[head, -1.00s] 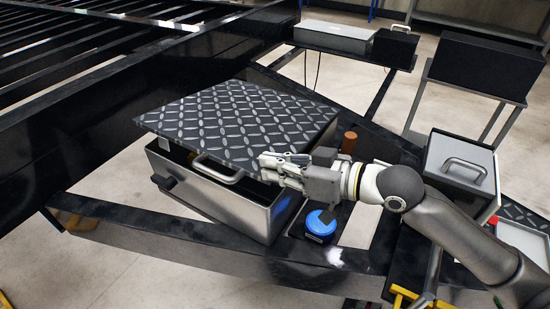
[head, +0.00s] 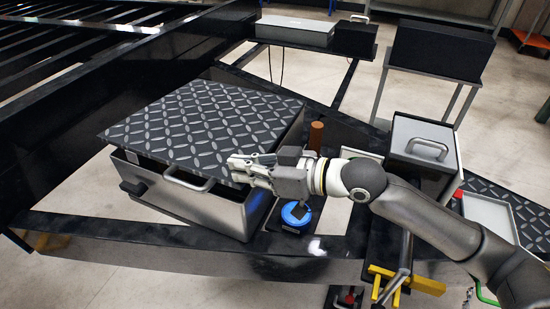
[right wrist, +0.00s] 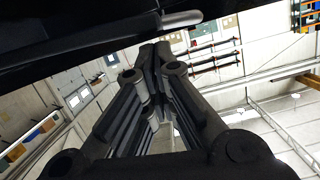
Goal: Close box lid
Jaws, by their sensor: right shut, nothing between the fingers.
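The metal box (head: 205,207) stands on the black frame at the left centre of the head view. Its dark diamond-plate lid (head: 205,125) lies over the top, with a dark gap along the front and left edges, so it is slightly raised. A handle (head: 188,180) is on the front face. My right gripper (head: 240,170) is shut and empty at the lid's front right corner; whether it touches the lid I cannot tell. In the right wrist view, the shut fingers (right wrist: 155,70) point up under a dark surface. My left gripper is not in view.
A blue round object (head: 296,214) sits right of the box, with a brown cylinder (head: 316,136) behind it. A grey box with a handle (head: 422,150) stands at the right. A silver case (head: 295,30) and a black box (head: 445,50) are at the back.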

